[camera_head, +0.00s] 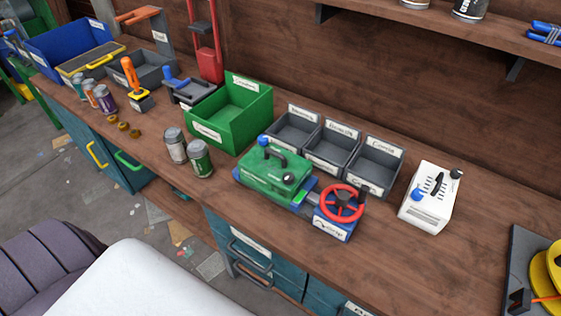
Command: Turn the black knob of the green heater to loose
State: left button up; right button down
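The green heater (262,176) stands on the workbench in the head view, right of the middle. It has a black carry handle (277,160) on top, a blue knob (263,142) at its back left and a black knob (289,179) at its front right. The black knob's pointer and markings are too small to read. The heater sits on or in a blue clamp (334,228) with a red handwheel (341,203) at its right. Neither of my grippers is in view.
Grey labelled bins (373,168) stand behind the heater, and a green box (232,115) is behind left. Two cans (200,158) stand left of it. A white heater (431,198) stands at the right. Bare bench lies between the clamp and the white heater. A shelf (490,30) overhangs the back.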

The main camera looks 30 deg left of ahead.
aim_at(289, 177)
jog(key=i+j, duration=0.1)
jog(key=j, duration=0.75)
jog(key=j+z, duration=0.15)
jog(key=j, duration=0.75)
jog(key=k, duration=0.3)
jog(key=i, duration=0.7)
